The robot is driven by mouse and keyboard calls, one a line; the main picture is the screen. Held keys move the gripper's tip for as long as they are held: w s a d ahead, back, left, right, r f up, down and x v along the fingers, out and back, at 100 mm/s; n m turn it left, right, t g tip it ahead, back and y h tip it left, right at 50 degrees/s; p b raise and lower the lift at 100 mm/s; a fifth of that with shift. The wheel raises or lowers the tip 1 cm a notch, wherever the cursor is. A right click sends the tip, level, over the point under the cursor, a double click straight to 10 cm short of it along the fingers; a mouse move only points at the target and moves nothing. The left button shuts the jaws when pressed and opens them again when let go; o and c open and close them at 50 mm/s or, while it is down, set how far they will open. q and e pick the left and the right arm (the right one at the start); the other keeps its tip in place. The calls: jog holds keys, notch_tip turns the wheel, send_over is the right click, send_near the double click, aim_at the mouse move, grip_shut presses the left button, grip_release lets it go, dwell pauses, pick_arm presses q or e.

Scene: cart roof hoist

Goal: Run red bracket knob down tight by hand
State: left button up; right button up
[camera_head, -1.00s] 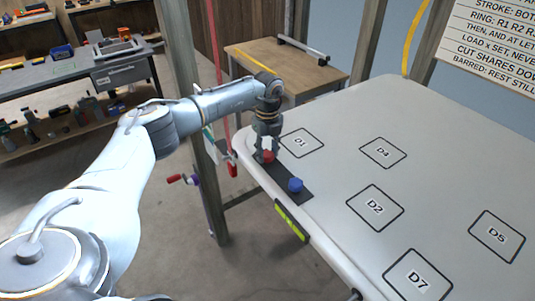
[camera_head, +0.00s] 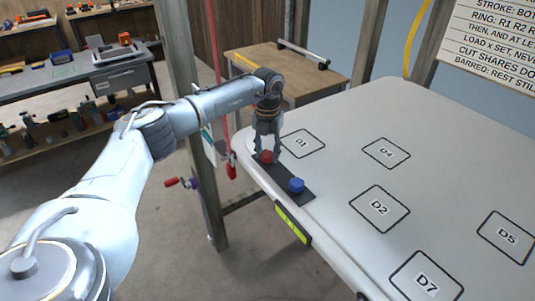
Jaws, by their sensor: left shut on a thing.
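The red knob (camera_head: 266,157) sits on a dark bracket plate (camera_head: 281,177) at the near left edge of the white roof panel. My left gripper (camera_head: 266,150) points down over the red knob and is shut on it, one finger on each side. The fingers partly cover the knob. A blue knob (camera_head: 296,185) stands on the same plate, to the right and nearer. My right gripper is not in view.
A post (camera_head: 183,80) and a red-handled crank (camera_head: 175,183) stand left. A wooden table (camera_head: 290,70) is behind.

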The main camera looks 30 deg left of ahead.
pick_arm(q)
jog(key=m+b, duration=0.1)
jog(key=m, duration=0.2)
jog(key=shift+m, duration=0.3)
jog(key=m, duration=0.3)
jog(key=shift+r+m+b, duration=0.1)
jog(key=shift+m+b, duration=0.2)
jog(key=shift+b, duration=0.1)
jog(key=m, duration=0.3)
jog(key=shift+w+m+b, duration=0.1)
jog(key=shift+m+b, duration=0.25)
jog(key=shift+m, duration=0.05)
jog(key=m, duration=0.4)
jog(key=shift+b, duration=0.35)
jog(key=m, duration=0.5)
jog(key=shift+r+m, duration=0.1)
jog(key=shift+m, duration=0.3)
jog(key=m, duration=0.4)
jog(key=shift+b, duration=0.4)
jog(key=shift+a+m, duration=0.1)
jog(key=shift+m, duration=0.2)
